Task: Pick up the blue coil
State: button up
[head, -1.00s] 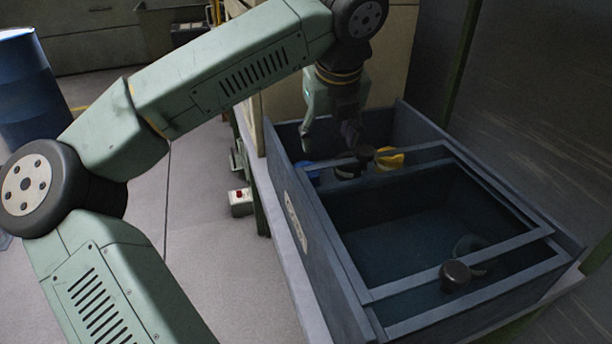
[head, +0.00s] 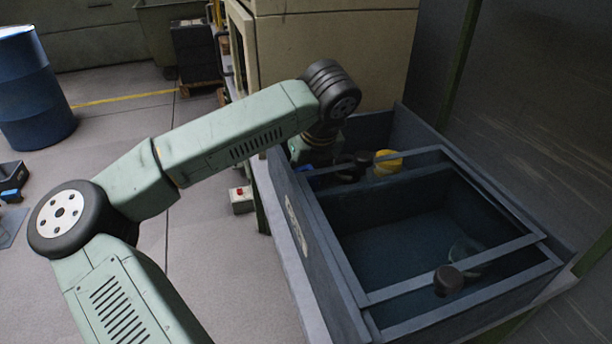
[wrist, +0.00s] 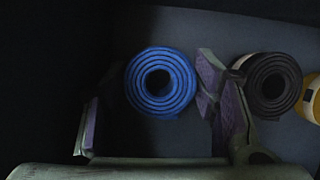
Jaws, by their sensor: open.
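The blue coil (wrist: 160,82) is a rolled blue strip seen end-on in the wrist view, with a dark hole in its middle. In the head view only a bit of blue (head: 304,168) shows at the bin's far left corner. My gripper (wrist: 152,98) is open, with one finger to the left of the coil and the other to its right, between it and a black coil (wrist: 272,85). I cannot tell whether either finger touches the blue coil. In the head view my gripper is down inside the bin and mostly hidden by its wall and my wrist.
The grey-blue bin (head: 318,255) has raised walls and cross bars. A yellow coil (head: 387,162) is beyond the black one. A dark round knob (head: 448,281) sits at the front bar. A beige machine (head: 330,50) stands behind, a blue barrel (head: 32,90) far left.

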jog(key=shift+c, duration=0.5)
jog(key=c, duration=0.8)
